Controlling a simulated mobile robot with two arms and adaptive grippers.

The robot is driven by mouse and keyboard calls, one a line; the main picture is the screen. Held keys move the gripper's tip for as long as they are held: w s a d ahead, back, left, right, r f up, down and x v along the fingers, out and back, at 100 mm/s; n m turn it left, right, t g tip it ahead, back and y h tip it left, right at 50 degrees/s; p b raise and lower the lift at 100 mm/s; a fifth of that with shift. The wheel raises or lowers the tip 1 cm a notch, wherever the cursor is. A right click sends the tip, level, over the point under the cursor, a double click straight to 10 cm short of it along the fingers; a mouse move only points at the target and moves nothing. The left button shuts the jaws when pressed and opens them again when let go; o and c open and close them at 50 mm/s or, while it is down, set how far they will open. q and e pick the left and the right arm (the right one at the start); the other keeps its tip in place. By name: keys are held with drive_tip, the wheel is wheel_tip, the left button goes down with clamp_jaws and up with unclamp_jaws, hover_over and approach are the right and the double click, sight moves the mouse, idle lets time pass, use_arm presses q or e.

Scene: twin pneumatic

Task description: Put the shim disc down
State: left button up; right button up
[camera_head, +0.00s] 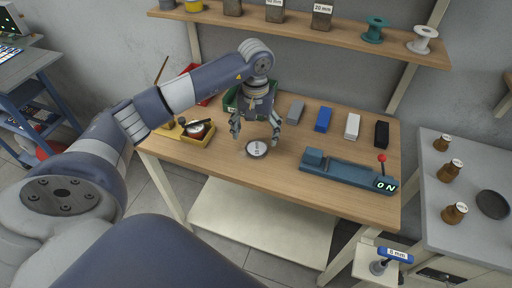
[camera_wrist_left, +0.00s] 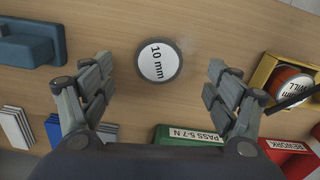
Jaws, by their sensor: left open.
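The shim disc (camera_head: 257,149) is a round grey disc with a white label, lying on the wooden table. In the left wrist view the disc (camera_wrist_left: 159,61) shows the label "10 mm" and lies between the two fingers, apart from both. My left gripper (camera_head: 257,138) is open above the table, its fingers on either side of the disc's position. It also shows in the left wrist view (camera_wrist_left: 155,95) with its fingers spread wide and nothing held. My right gripper is not in view.
A teal fixture (camera_head: 345,174) with a red-knobbed lever and "ON" display stands right of the disc. Grey, blue, white and black blocks (camera_head: 323,119) stand behind. A green "PASS 5-7 N" bin (camera_wrist_left: 188,134), a red "REWORK" bin (camera_wrist_left: 288,152) and a yellow tray (camera_head: 197,134) are nearby.

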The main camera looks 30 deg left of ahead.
sight(256, 150)
use_arm(q)
drive_tip(key=shift+f, duration=0.35)
drive_tip(key=shift+d+f, duration=0.1)
drive_tip(key=shift+f, duration=0.05)
wheel_tip(256, 150, down, 4)
drive_tip(key=p, duration=0.2)
drive_tip(key=shift+w+f+p, duration=0.15)
drive_tip(key=shift+f+p, duration=0.05)
drive_tip(key=shift+p, duration=0.1)
drive_tip(key=shift+f, duration=0.3)
drive_tip(key=c, duration=1.1)
drive_tip(key=shift+c, duration=0.8)
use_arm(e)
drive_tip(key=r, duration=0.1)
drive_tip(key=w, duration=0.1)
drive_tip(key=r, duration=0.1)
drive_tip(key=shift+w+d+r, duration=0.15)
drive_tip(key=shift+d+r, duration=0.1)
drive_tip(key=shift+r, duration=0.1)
use_arm(q)
drive_tip(key=shift+r, duration=0.1)
